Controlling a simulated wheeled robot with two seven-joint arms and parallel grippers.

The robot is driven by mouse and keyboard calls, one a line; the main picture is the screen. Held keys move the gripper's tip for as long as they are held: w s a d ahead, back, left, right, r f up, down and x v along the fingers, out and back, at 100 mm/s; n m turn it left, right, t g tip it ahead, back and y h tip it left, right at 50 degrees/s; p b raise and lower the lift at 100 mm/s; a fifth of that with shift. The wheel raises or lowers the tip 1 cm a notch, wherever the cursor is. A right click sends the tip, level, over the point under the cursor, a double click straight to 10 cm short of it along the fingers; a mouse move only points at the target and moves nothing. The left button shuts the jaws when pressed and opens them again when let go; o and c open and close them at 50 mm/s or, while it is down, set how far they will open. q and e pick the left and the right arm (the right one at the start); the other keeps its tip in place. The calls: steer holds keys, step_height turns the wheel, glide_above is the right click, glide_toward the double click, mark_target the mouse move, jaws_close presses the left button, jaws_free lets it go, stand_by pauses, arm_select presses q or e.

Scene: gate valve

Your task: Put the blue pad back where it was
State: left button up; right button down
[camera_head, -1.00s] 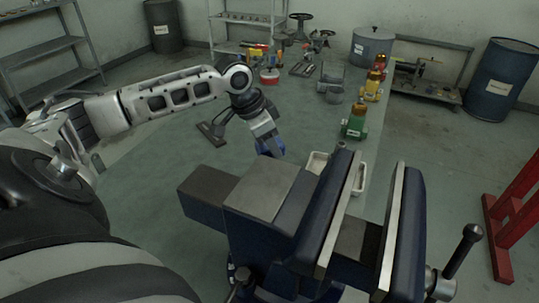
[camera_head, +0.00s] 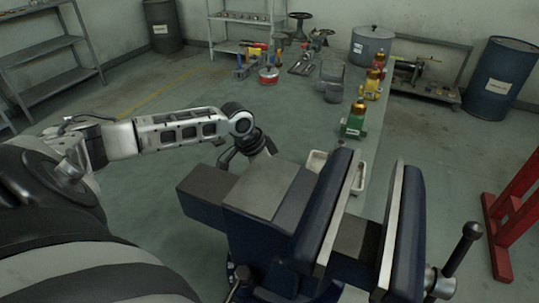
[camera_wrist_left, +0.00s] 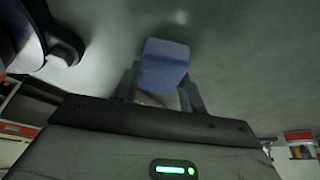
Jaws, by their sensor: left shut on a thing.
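The blue pad (camera_wrist_left: 166,62) is a small blue block held between the fingers of my left gripper (camera_wrist_left: 160,84) in the left wrist view. The grey-green table surface (camera_wrist_left: 245,80) shows beyond the pad; whether they touch I cannot tell. In the head view my left arm reaches in from the left and its wrist goes down behind the big dark blue vise (camera_head: 265,190). The vise hides the fingers and the pad there. My right gripper is not in view.
A white tray (camera_head: 317,160) sits behind the vise jaws. Green (camera_head: 355,120), yellow (camera_head: 372,86) and red-topped (camera_head: 379,61) valve bodies line the table's right side. Grey metal parts (camera_head: 333,90) and a red round part (camera_head: 269,76) stand farther back. The table's left part is clear.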

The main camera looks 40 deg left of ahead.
arm_select(q)
steer(key=shift+f, duration=0.1)
steer(key=o, duration=0.9)
steer(key=v, duration=1.2)
